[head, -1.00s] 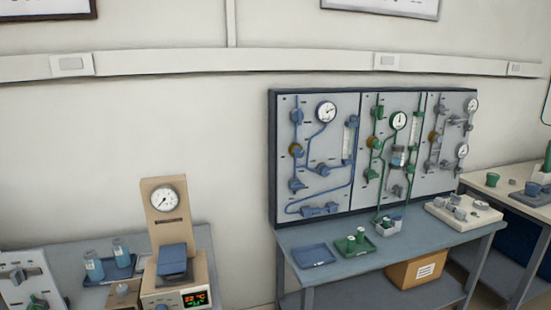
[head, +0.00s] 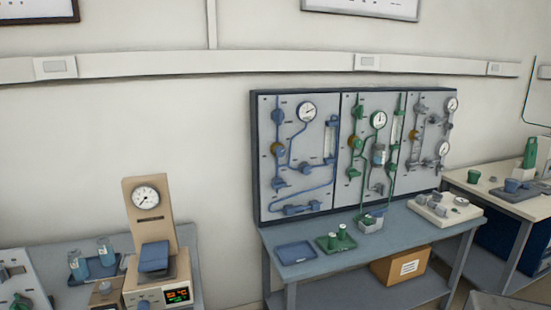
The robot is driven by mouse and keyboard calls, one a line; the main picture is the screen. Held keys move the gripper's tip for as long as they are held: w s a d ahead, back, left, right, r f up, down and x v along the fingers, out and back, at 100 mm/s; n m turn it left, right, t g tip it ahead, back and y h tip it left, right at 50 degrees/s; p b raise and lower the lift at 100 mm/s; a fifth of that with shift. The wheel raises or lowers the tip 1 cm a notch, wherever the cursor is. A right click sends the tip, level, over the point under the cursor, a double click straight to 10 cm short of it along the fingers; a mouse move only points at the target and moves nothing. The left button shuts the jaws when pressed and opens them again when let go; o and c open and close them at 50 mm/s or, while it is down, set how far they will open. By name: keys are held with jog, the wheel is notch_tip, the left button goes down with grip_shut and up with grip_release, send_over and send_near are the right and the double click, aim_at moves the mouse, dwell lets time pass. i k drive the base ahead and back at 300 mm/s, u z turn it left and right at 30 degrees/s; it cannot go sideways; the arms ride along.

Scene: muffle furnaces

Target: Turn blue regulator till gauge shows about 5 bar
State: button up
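The blue-piped panel (head: 265,200) is the left part of a wall board standing on the back bench. A round white gauge (head: 307,111) sits near its top; its reading is too small to make out. Blue fittings sit along the pipes: one at the upper left (head: 278,116), one in the middle (head: 306,168) and one at the lower left (head: 279,183). I cannot tell for certain which fitting is the blue regulator. My gripper is not in view.
A beige gauge instrument (head: 133,192) stands at left, another table (head: 470,184) at right.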

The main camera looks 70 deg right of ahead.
aim_at(280, 152)
jog(key=u, duration=0.1)
jog(key=k, duration=1.75)
jog(key=z, duration=0.55)
jog(key=i, duration=0.95)
jog(key=u, duration=0.05)
